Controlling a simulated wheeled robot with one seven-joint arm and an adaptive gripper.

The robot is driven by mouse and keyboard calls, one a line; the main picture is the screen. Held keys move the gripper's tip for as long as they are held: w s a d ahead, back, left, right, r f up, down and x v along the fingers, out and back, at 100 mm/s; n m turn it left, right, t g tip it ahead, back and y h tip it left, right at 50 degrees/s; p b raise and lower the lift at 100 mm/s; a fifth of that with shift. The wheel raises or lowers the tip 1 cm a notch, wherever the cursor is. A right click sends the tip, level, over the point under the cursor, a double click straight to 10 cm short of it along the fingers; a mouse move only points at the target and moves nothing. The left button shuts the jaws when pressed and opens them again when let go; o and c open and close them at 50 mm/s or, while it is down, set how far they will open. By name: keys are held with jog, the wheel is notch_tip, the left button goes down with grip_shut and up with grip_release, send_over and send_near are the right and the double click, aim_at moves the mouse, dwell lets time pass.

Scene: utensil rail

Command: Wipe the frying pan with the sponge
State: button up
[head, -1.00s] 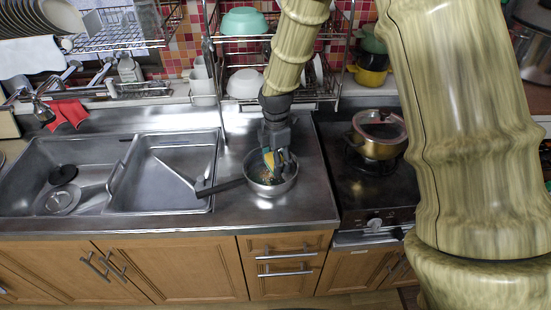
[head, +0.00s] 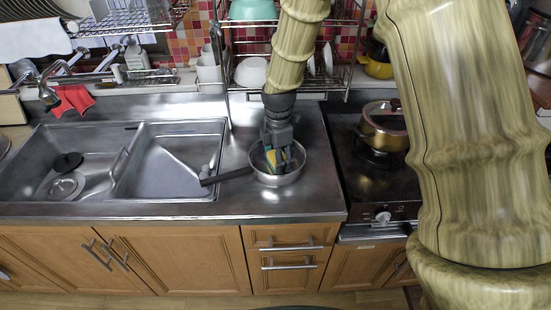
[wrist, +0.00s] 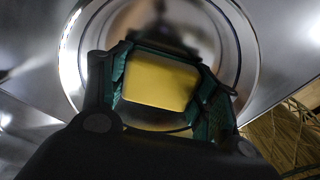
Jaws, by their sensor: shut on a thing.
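The frying pan (head: 291,178) is a steel pan on the counter between the sink and the stove, its dark handle (head: 227,176) pointing left over the sink's edge. My gripper (head: 278,158) points down into the pan and is shut on the sponge (head: 271,158). In the wrist view the sponge (wrist: 160,83) shows its yellow face between the two fingers, with the shiny pan (wrist: 75,50) around and beyond it. I cannot tell whether the sponge touches the pan floor. No brown specks are visible in the pan now.
The double sink (head: 180,168) lies to the left, with a red cloth (head: 73,100) behind it. A lidded pot (head: 384,128) stands on the stove to the right. A dish rack (head: 340,75) stands behind. Bare counter (head: 262,205) lies in front of the pan.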

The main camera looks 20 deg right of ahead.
jog(key=shift+w+d+p, duration=0.1)
jog(key=shift+d+p, duration=0.2)
jog(key=shift+d, duration=0.45)
jog(key=r, duration=0.1)
jog(key=r+p, duration=0.1)
jog(key=r, duration=0.1)
jog(key=shift+w+p, duration=0.2)
jog(key=shift+p, duration=0.1)
jog(key=shift+s+r+p, duration=0.25)
jog(key=shift+r+p, duration=0.4)
jog(key=shift+r, duration=0.15)
notch_tip(320, 180, up, 2)
jog(key=shift+w+d+p, duration=0.1)
jog(key=shift+w+p, duration=0.05)
jog(key=shift+p, duration=0.8)
jog(key=shift+r+p, duration=0.65)
jog(key=shift+r, duration=0.2)
